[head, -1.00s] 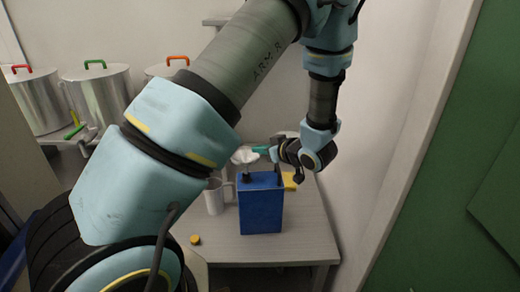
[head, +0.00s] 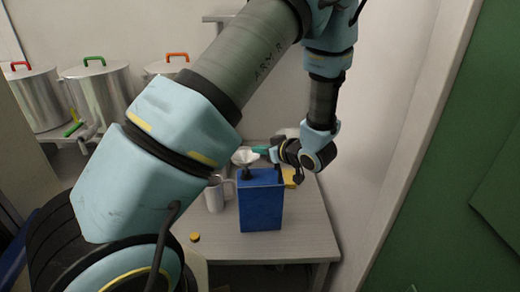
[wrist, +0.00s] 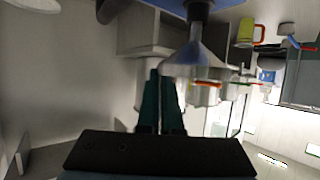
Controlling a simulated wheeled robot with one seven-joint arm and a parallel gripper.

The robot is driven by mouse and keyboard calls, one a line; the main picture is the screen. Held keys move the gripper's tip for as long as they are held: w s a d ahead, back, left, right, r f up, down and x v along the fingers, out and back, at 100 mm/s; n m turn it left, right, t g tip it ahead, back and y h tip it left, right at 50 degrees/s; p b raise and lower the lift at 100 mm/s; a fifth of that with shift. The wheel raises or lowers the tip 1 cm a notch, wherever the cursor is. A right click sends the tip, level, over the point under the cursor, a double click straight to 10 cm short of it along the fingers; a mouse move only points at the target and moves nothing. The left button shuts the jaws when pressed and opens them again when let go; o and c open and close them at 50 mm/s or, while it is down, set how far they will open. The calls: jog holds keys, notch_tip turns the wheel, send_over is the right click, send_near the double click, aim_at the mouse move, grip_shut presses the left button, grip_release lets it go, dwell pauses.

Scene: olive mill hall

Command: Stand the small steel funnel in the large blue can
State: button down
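The large blue can (head: 261,205) stands upright on the grey table; its top also shows at the upper edge of the wrist view (wrist: 228,10). The small steel funnel (head: 244,157) is over the can's dark neck, bowl up. In the wrist view, which is upside down, the funnel (wrist: 195,55) has its spout in line with the neck and appears to reach into it; the depth is hidden. My gripper (head: 259,149) is beside the bowl. Its teal fingers (wrist: 161,75) are close together at the funnel's rim and look shut on it.
A metal jug (head: 214,195) stands close left of the can, and a yellow object (head: 291,177) is behind it on the right. A yellow cap (head: 195,237) lies on the table (head: 300,235) front left. A wall stands close on the right. Large pots (head: 97,92) are at back left.

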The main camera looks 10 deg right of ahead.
jog(key=shift+f+b, duration=0.45)
jog(key=shift+f, duration=0.4)
jog(key=c, duration=1)
grip_release()
jog(key=shift+r, duration=0.1)
jog(key=b+v, duration=0.2)
jog(key=v, duration=0.8)
jog(key=shift+s+d+r, duration=0.2)
jog(key=shift+s, duration=0.1)
jog(key=shift+s+d, duration=0.1)
